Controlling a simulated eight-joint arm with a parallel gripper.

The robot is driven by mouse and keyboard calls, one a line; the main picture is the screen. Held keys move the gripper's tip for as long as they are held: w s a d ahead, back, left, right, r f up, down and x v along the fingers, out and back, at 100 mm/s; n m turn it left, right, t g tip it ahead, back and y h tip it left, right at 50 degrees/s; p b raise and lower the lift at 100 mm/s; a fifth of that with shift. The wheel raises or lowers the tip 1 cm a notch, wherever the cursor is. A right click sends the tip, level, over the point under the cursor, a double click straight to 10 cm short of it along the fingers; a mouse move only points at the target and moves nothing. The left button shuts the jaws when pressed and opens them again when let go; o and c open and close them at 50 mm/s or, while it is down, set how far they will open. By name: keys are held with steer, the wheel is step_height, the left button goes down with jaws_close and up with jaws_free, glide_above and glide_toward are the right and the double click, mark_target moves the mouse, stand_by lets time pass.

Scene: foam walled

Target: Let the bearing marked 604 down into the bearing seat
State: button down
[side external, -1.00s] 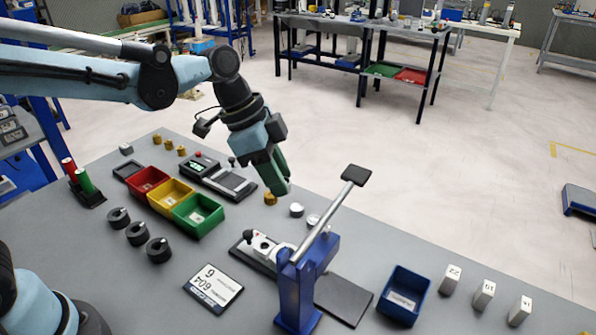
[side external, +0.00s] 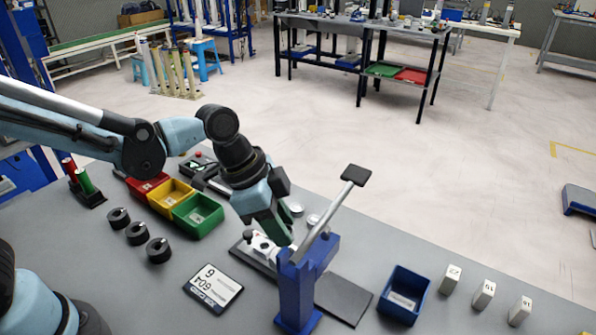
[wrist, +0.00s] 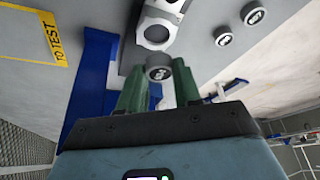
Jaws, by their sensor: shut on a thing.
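My gripper (side external: 287,241) reaches down behind the blue press, close over the pale bearing seat (side external: 264,250). In the wrist view my green gripper fingers (wrist: 158,76) are shut on a small round bearing (wrist: 158,73) with a dark marked face; its number is too small to read. The bearing seat (wrist: 163,18), a pale block with round openings, lies just beyond the held bearing in that view. The bearing appears apart from the opening, but its height over the seat is unclear. In the side view the fingers and press hide the bearing.
The blue press (side external: 297,290) with its raised lever (side external: 336,212) stands right beside my gripper. Two loose bearings (wrist: 223,40) (wrist: 253,12) lie nearby.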

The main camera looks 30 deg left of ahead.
steer(key=shift+f, duration=2.2)
steer(key=c, duration=0.7)
jaws_free()
steer(key=shift+r, duration=0.1)
steer(key=v, duration=1.2)
